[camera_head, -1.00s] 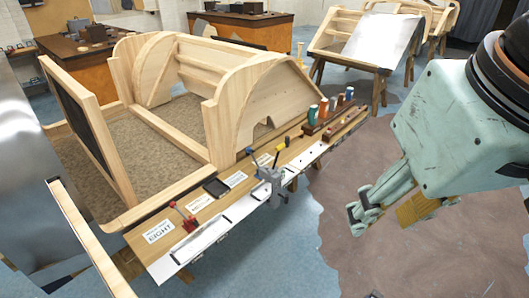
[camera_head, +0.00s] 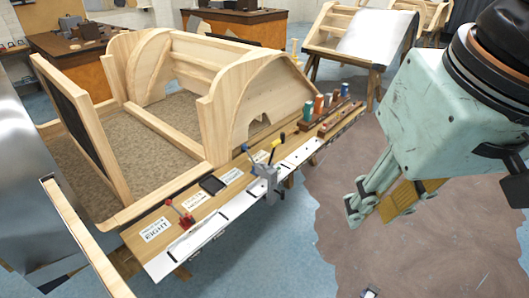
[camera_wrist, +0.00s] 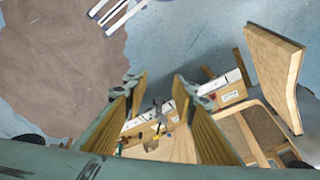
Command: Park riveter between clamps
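A grey tool with yellow and blue-black handles (camera_head: 268,180) stands at the front edge of the bench ledge (camera_head: 212,213). A small red clamp-like tool (camera_head: 182,214) sits on the ledge to its left. Which of these is the riveter and which are clamps I cannot tell for sure. My gripper (camera_head: 368,210) is to the right of the ledge, above the floor, apart from the tools. In the wrist view my gripper (camera_wrist: 160,90) has its fingers wide apart and empty. A dark tool with yellow (camera_wrist: 157,124) shows far beyond, between the fingers.
A wooden rack with several coloured handles (camera_head: 325,110) stands at the ledge's right. A flat dark item (camera_head: 212,185) and printed labels (camera_head: 156,230) lie on the ledge. The wooden bodyframe (camera_head: 220,120) rises behind. A white-topped stand (camera_head: 375,38) is farther back.

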